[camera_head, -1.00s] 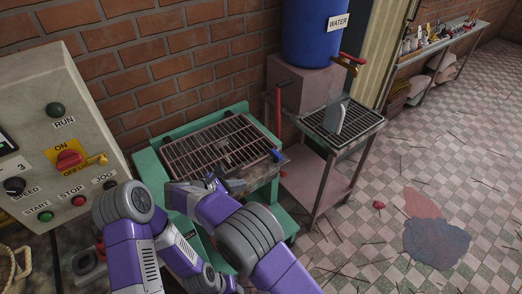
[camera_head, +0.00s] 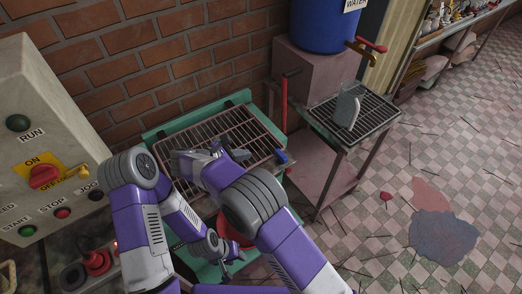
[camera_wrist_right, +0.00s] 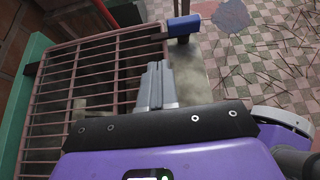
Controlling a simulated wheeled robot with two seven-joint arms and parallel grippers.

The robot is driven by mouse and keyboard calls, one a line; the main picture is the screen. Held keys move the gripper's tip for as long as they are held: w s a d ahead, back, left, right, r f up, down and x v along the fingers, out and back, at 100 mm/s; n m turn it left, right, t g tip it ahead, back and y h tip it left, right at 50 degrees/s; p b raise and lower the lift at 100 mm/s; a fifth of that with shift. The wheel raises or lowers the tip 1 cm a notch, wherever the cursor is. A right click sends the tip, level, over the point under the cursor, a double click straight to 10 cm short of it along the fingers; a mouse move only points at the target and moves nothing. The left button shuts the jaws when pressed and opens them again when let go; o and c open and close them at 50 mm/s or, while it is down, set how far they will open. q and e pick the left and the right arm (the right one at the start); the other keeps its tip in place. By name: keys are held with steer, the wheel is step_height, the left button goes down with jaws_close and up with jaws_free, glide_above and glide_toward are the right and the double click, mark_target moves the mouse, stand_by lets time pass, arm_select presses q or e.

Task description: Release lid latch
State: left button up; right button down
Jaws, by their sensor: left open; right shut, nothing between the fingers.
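The lid is a pinkish wire grid (camera_head: 205,133) lying on a green frame (camera_head: 158,131). A blue latch-like piece (camera_head: 281,156) sits at its right front corner; it also shows at the top of the right wrist view (camera_wrist_right: 184,25). My right gripper (camera_head: 243,154) is shut and empty over the grid, left of the blue piece and apart from it. In the right wrist view its closed fingers (camera_wrist_right: 156,70) are over the grid's edge. My left gripper (camera_head: 236,258) is open, low in front of the frame. My arms hide the grid's front left part.
A control panel (camera_head: 45,120) with buttons stands at left. A red round part (camera_head: 234,232) is partly hidden behind my right arm.

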mark_target(273, 150)
steer(key=b+x, duration=0.1)
steer(key=x, duration=0.9)
steer(key=shift+w+b, duration=0.1)
steer(key=shift+b, duration=0.25)
arm_select(q)
steer(key=shift+w+f, duration=0.1)
steer(key=shift+f, duration=0.8)
